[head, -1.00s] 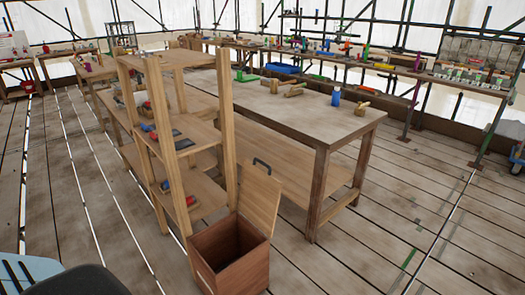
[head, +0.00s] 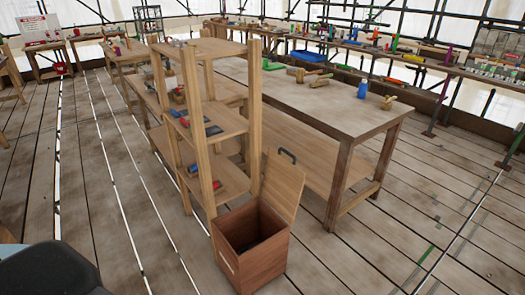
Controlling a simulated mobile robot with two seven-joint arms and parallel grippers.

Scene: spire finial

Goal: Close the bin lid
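The bin is an open-topped reddish-brown wooden box (head: 258,268) on the plank floor, at the lower middle of the head view. Its lid (head: 284,184) is a lighter wooden panel standing raised at the bin's back edge, leaning slightly backward. A dark handle (head: 287,155) sits near the lid's top. The inside of the bin is dark and its contents cannot be made out. Neither of my grippers shows in the head view.
A wooden shelf unit (head: 203,130) with tools stands directly behind and left of the bin. A long workbench (head: 335,112) with mallets and a blue bottle (head: 362,90) stands behind and to the right. Plank floor is clear left and right of the bin.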

